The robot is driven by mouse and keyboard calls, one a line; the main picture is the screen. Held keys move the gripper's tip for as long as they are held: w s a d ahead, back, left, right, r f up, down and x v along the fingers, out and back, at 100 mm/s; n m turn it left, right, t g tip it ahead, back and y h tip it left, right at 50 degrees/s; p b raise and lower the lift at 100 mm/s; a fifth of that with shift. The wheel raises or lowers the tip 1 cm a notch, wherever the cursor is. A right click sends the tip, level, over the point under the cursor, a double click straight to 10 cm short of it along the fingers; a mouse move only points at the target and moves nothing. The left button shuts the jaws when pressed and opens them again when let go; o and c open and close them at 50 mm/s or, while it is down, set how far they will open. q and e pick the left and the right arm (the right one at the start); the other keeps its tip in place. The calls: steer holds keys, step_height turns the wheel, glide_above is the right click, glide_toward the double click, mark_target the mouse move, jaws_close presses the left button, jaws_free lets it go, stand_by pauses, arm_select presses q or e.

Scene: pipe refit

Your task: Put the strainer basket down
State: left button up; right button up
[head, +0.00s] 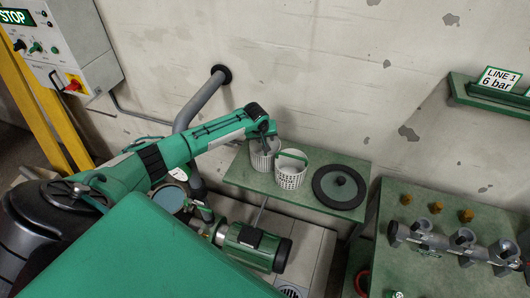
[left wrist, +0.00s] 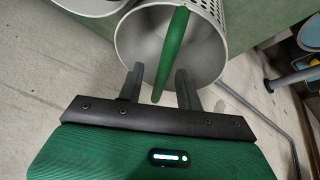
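Two pale strainer baskets stand side by side on a green shelf (head: 240,172). The left basket (head: 265,161) is under my left gripper (head: 267,130); the right basket (head: 290,179) is perforated and has a green handle. In the left wrist view, my left gripper (left wrist: 158,83) has its fingers apart, with a green handle (left wrist: 172,50) between them and a gap showing. That handle belongs to a perforated basket (left wrist: 207,65), whose open mouth faces the camera. Part of another pale round rim (left wrist: 92,8) shows at the top left. My right gripper is not in view.
A dark round lid (head: 340,187) with a knob lies on the shelf's right part. A green pump motor (head: 252,247) sits below the shelf. A grey wall pipe (head: 200,100) rises behind my left arm. A bench with a valve manifold (head: 455,245) stands at right.

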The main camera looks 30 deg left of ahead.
arm_select(q)
steer(key=shift+c, duration=0.5)
jaws_close()
